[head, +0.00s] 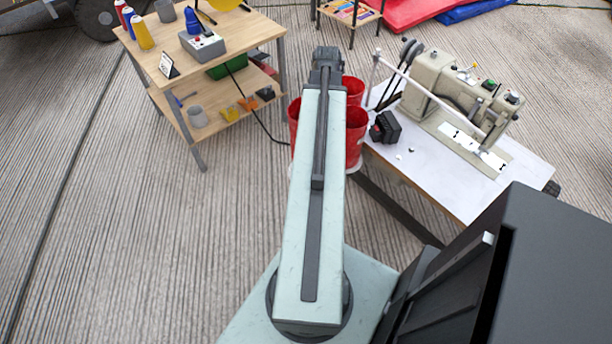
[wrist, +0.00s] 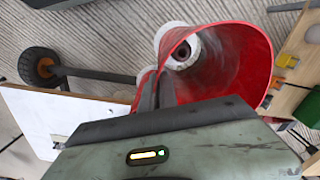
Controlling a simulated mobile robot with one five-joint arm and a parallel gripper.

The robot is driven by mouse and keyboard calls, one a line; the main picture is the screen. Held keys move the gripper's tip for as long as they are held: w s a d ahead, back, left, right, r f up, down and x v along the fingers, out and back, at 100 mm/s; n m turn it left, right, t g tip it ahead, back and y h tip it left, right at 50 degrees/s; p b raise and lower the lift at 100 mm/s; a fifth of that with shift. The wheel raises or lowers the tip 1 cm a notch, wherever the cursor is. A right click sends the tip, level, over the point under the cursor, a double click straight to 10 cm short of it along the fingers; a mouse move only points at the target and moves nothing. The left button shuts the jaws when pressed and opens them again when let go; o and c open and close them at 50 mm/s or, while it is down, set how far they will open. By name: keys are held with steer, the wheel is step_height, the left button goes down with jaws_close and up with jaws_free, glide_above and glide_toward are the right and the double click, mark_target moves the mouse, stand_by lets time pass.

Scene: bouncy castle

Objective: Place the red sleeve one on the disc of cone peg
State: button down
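A large red sleeve (wrist: 235,65) fills the upper middle of the wrist view, its open mouth facing the camera. My gripper (wrist: 157,88) has its two dark fingers close together at the sleeve's left rim and looks shut on its wall. A white round piece (wrist: 167,38) shows beyond the sleeve, and a white ring with a dark centre (wrist: 183,52) shows through the sleeve. I cannot tell surely whether this is the disc and cone peg. In the head view, red shapes (head: 356,132) show on both sides of my arm, which hides the gripper. A white edge (head: 353,169) shows below them.
A white-topped table (head: 430,180) with a sewing machine (head: 465,95) and a small black object (head: 385,128) stands right of the red shapes. A wooden two-shelf bench (head: 240,35) stands at the left. The ribbed floor (head: 120,240) at the lower left is clear.

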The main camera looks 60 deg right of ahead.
step_height(320, 180, down, 10)
steer(key=b, duration=1)
steer(key=shift+f, duration=0.2)
steer(key=c, duration=1.6)
jaws_free()
steer(key=shift+r, duration=0.1)
steer(key=shift+c, duration=0.2)
step_height(320, 180, up, 12)
steer(key=p, duration=1.2)
steer(key=shift+r, duration=0.15)
